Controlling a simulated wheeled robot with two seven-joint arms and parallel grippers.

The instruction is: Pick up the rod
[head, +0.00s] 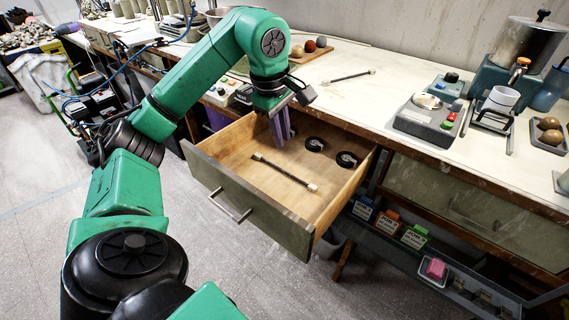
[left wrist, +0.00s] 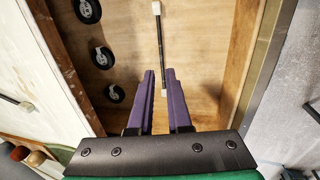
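A thin black rod (head: 285,173) with pale end caps lies on the floor of the open wooden drawer (head: 235,155). My left gripper (head: 281,143) has purple fingers and points down into the drawer, behind the rod in the head view. In the left wrist view the fingers (left wrist: 161,76) are parted, with the rod (left wrist: 160,40) running along the gap between them. The rod appears to lie below the fingers, not gripped. A second similar rod (head: 348,77) lies on the counter. My right gripper is not in view.
Black round items (head: 315,144) lie along the drawer's back side; the left wrist view shows three of them (left wrist: 103,57). The drawer front (head: 240,200) and side walls rise around the rod. Devices (head: 428,117) and a metal pot (head: 525,45) stand on the counter.

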